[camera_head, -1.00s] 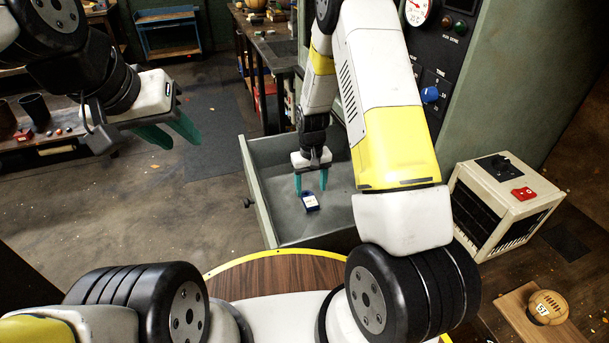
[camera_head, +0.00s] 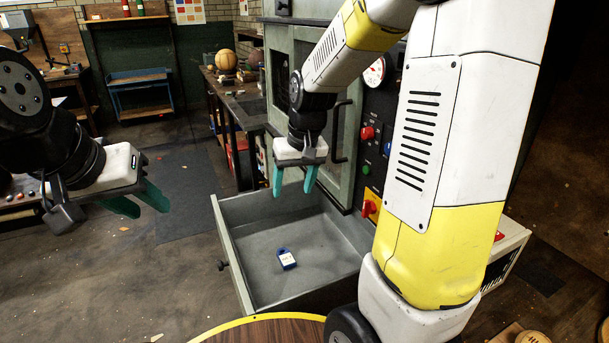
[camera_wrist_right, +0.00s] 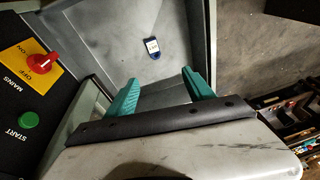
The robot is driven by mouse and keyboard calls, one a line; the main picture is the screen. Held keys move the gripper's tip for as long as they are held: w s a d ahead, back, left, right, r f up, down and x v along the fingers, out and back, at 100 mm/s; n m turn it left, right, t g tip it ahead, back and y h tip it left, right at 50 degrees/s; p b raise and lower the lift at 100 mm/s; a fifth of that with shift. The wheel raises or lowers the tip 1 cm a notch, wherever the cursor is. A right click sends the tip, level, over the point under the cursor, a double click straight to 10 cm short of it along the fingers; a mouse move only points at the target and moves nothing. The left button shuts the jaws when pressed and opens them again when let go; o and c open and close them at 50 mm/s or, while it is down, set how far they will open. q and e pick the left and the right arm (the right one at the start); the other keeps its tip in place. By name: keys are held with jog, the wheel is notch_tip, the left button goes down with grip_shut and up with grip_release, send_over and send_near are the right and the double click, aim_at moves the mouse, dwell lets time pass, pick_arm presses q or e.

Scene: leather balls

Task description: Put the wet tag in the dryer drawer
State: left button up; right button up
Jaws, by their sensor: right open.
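The tag (camera_head: 286,259), blue with a white face, lies flat on the floor of the open dryer drawer (camera_head: 222,225). It also shows in the right wrist view (camera_wrist_right: 153,48), beyond my fingertips. My right gripper (camera_head: 294,187) is open and empty above the drawer, clear of the tag. Its two green fingers (camera_wrist_right: 165,88) show apart in the right wrist view. My left gripper (camera_head: 145,206) is at the left, over the floor, with its green fingers apart and nothing between them.
The dryer's control panel (camera_head: 375,150) has knobs and a gauge behind my right arm. The yellow mains switch (camera_wrist_right: 31,63) and green start button (camera_wrist_right: 29,119) are close to my right gripper. A workbench (camera_head: 235,110) with balls stands behind. Open floor lies left of the drawer.

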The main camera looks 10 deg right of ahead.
jog(key=s+r+t, duration=0.2)
jog(key=s+r, duration=0.3)
jog(key=s, duration=0.3)
jog(key=s+d+r+t, duration=0.1)
jog(key=s+r, duration=0.5)
jog(key=s, duration=0.2)
jog(key=shift+s+d+r+m+t+y, duration=0.2)
jog(key=shift+s+m+t+y, duration=0.1)
jog(key=shift+s+t+y, duration=0.1)
